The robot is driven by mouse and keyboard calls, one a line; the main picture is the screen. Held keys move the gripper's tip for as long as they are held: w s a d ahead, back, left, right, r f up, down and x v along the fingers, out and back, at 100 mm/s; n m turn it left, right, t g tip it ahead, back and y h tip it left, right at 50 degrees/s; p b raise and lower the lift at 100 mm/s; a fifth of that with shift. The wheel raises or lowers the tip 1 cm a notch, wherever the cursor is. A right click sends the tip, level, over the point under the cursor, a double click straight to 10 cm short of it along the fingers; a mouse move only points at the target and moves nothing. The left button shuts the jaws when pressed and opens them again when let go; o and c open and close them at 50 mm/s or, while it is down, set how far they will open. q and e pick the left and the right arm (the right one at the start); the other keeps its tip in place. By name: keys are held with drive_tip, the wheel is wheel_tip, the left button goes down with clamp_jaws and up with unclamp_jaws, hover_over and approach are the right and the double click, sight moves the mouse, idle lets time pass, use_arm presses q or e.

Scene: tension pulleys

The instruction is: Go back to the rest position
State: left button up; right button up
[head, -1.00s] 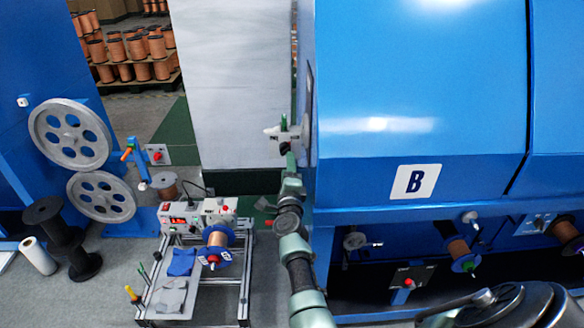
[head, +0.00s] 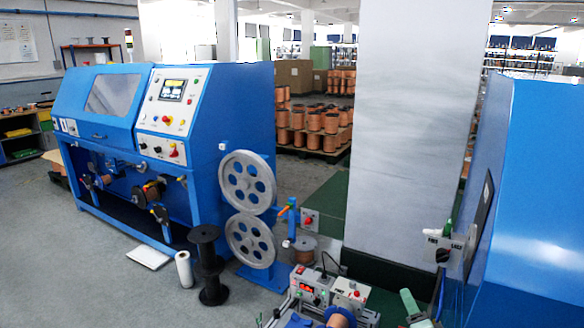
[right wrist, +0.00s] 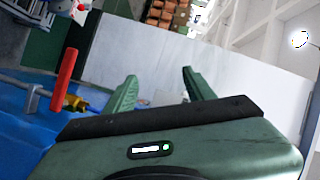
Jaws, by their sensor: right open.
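My right gripper (head: 414,308) shows at the bottom edge of the head view, right of the small bench unit. Only its green finger parts show there, and the rest is cut off. In the right wrist view my right gripper (right wrist: 159,78) is open, with two green fingers spread apart and nothing between them. My left gripper is not in view. Two grey spoked pulleys, an upper one (head: 247,182) and a lower one (head: 250,241), sit one above the other at the end of the left blue machine (head: 190,120).
A bench unit (head: 309,286) with a copper spool stands at the bottom. A blue machine (head: 545,200) is close on the right. A pale pillar (head: 408,130) stands mid-view. Black (head: 208,262) and white (head: 184,269) rolls stand on the floor. A red handle (right wrist: 66,79) is left of the fingers.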

drive_tip(key=s+a+f+n+g+y, duration=0.25)
drive_tip(key=s+a+f+n, duration=0.2)
drive_tip(key=s, duration=0.35)
drive_tip(key=s+a+f+n+g+y, duration=0.1)
drive_tip(key=s+a+f+n+g, duration=0.4)
drive_tip(key=s, duration=0.3)
drive_tip(key=s+a+n+g+h, duration=0.15)
drive_tip(key=s+n+g, duration=0.5)
drive_tip(key=s, duration=1.55)
drive_tip(key=s+d+f+x, duration=0.1)
drive_tip(key=s+x, duration=0.2)
drive_tip(key=x, duration=0.9)
drive_tip(key=s+x, duration=0.2)
drive_tip(key=x, duration=1)
drive_tip(key=s+d+f+g, duration=0.1)
drive_tip(key=s+d+f, duration=0.2)
drive_tip(key=s+f, duration=1.5)
drive_tip(key=shift+d+g+h, duration=0.15)
drive_tip(key=shift+g+h, duration=0.15)
